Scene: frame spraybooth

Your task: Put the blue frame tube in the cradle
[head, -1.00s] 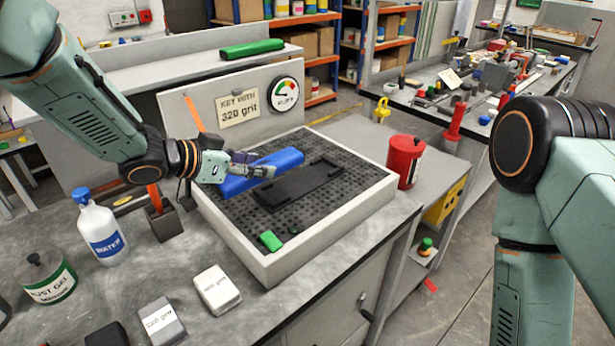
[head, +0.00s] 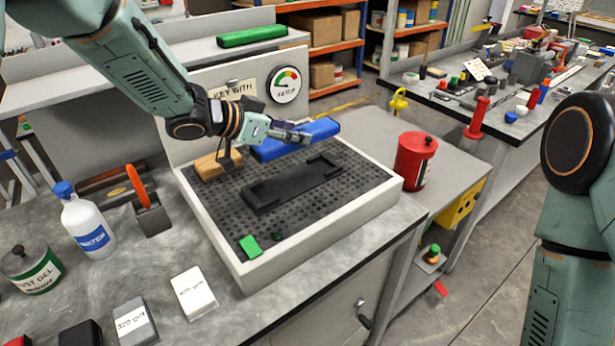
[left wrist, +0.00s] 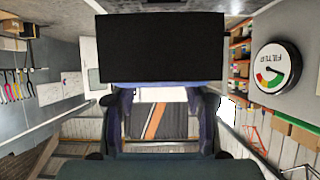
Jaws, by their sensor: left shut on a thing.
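The blue frame tube (head: 322,129) is in my left gripper (head: 298,136), whose fingers are shut on it near its middle. The tube appears raised above the perforated bed, behind the black cradle (head: 292,186) in the head view. The cradle is a long, low black piece with raised ends, and it is empty. It lies slantwise, roughly along the same direction as the tube. In the left wrist view my left gripper's fingers (left wrist: 160,112) show; I cannot tell what the dark block above them is. My right gripper is out of view.
The bed has a pale raised rim (head: 320,240). A green piece (head: 250,246) lies at its near left corner, and a tan block (head: 215,166) at its back left. A red can (head: 415,161) stands close on the right. A backboard with a gauge (head: 285,85) rises behind.

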